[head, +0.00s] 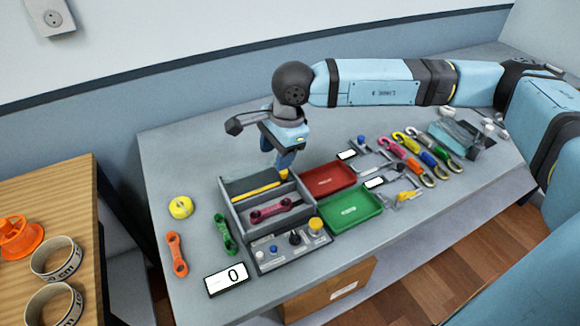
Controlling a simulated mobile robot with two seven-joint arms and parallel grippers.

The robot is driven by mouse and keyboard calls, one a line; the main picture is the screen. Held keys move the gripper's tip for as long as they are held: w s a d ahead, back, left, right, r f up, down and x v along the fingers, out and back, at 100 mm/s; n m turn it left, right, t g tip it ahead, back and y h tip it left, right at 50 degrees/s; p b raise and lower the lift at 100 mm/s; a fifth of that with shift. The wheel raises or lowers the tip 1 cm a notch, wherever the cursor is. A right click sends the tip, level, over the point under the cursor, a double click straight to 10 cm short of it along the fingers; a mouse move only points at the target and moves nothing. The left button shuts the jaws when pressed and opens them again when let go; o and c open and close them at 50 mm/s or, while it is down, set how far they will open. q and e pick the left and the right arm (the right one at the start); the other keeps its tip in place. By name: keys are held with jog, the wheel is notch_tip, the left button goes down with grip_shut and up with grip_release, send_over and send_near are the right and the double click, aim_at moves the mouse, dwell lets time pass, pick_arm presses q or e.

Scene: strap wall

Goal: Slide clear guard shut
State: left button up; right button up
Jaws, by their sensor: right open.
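A grey test fixture (232,215) stands on the bench, with a magenta strap (270,210) lying in its front part. A yellow bar (258,191) runs across the fixture's rear part. The clear guard does not stand out as a separate sheet, so its position cannot be told. My right gripper (285,170) points down at the fixture's rear right corner. It is open, with its tips close to a small yellow piece (284,175) at the bar's right end; contact cannot be told. My left gripper is not in view.
Red (326,180) and green (349,210) trays stand right of the fixture. A green strap (222,232), orange strap (177,255) and yellow roll (181,207) lie left. Several carabiners (420,150) lie farther right.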

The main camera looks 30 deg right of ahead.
jog(key=w+d+r+t+h, duration=0.1)
jog(key=w+d+h, duration=0.1)
jog(key=d, duration=0.3)
jog(key=x, duration=1.3)
jog(key=shift+w+a+f, duration=0.1)
jog(key=shift+a+f, duration=0.1)
grip_shut()
jog(key=s, duration=0.6)
jog(key=s+b, duration=0.1)
jog(key=s, duration=0.2)
jog(key=shift+s+a, duration=0.3)
jog(key=shift+s, duration=0.1)
grip_release()
jog(key=shift+s, duration=0.15)
